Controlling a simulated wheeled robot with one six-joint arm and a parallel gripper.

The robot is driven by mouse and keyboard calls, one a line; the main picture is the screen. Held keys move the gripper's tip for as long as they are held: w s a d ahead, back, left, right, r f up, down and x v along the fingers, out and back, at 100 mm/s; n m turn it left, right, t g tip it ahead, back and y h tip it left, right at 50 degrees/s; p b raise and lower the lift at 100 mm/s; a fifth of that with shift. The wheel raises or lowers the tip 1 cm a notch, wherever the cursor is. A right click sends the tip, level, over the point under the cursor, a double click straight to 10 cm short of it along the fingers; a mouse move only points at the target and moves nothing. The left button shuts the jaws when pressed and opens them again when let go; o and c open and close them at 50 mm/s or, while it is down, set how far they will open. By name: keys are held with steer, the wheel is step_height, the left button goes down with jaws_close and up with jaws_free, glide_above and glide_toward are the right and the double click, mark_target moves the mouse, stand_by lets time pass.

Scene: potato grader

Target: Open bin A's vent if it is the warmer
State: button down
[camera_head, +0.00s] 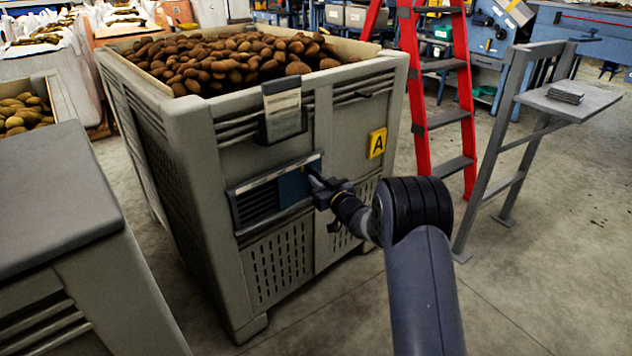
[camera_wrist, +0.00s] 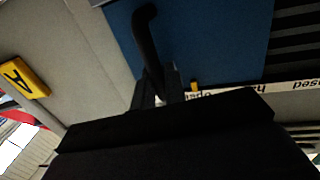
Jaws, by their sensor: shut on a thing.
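Bin A (camera_head: 217,130) is a large grey slatted crate heaped with brown potatoes. It carries a yellow tag with a black A (camera_head: 377,143), also in the wrist view (camera_wrist: 24,78). Its vent (camera_head: 257,204) is a framed opening low on the front, with dark louvres showing at its left. A blue slide panel (camera_head: 293,187) covers the right part. My gripper (camera_head: 318,190) is shut on the panel's dark handle (camera_wrist: 147,35); the fingers (camera_wrist: 160,90) partly hide it. A pale strip (camera_wrist: 235,91) under the panel has upside-down lettering that I cannot read surely.
A holder with a pale card (camera_head: 282,108) hangs above the vent; its writing is illegible. A grey box-like unit (camera_head: 60,200) fills the left foreground. A red stepladder (camera_head: 440,90) and grey stand (camera_head: 570,100) are at right. Floor at lower right is clear.

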steer(key=c, duration=1.6)
jaws_free()
steer(key=shift+w+d, duration=0.2)
steer(key=shift+d, duration=0.05)
steer(key=shift+o, duration=0.2)
steer(key=shift+s, duration=0.1)
steer(key=p+v, duration=0.2)
steer(key=v, duration=0.8)
steer(key=shift+s+d, duration=0.2)
steer(key=shift+s, duration=0.05)
steer(key=shift+a, duration=0.1)
steer(key=b+x, duration=0.2)
steer(key=x, duration=0.9)
steer(key=shift+s, duration=0.1)
steer(key=shift+s+a, duration=0.45)
